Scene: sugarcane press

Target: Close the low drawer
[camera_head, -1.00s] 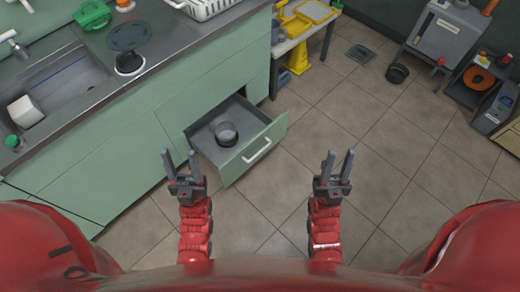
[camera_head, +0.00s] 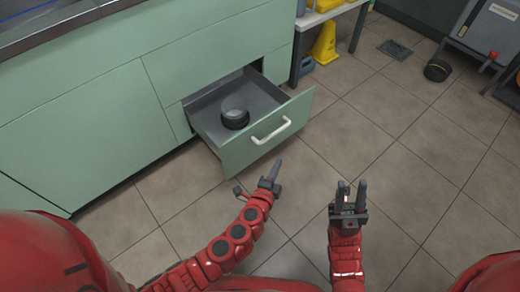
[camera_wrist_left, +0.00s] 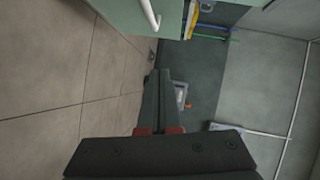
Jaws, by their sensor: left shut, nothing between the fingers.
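The low drawer (camera_head: 245,150) is pulled out from the green cabinet, with a white bar handle (camera_head: 271,131) on its green front. Its grey inside shows. In the left wrist view the white handle (camera_wrist_left: 150,14) shows at the top edge. My left gripper (camera_head: 276,167) is shut and empty, in front of and below the drawer front, with a gap from the handle in the head view. Its closed fingers also show in the left wrist view (camera_wrist_left: 158,90). My right gripper (camera_head: 352,184) is open and empty over the floor, right of the drawer.
A dark round pot (camera_head: 235,118) sits inside the drawer. The green cabinet (camera_head: 90,130) runs along the left. A table with a yellow item (camera_head: 325,42) beneath it stands right of the drawer. A black bucket (camera_head: 437,70) is farther right. The tiled floor in front is clear.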

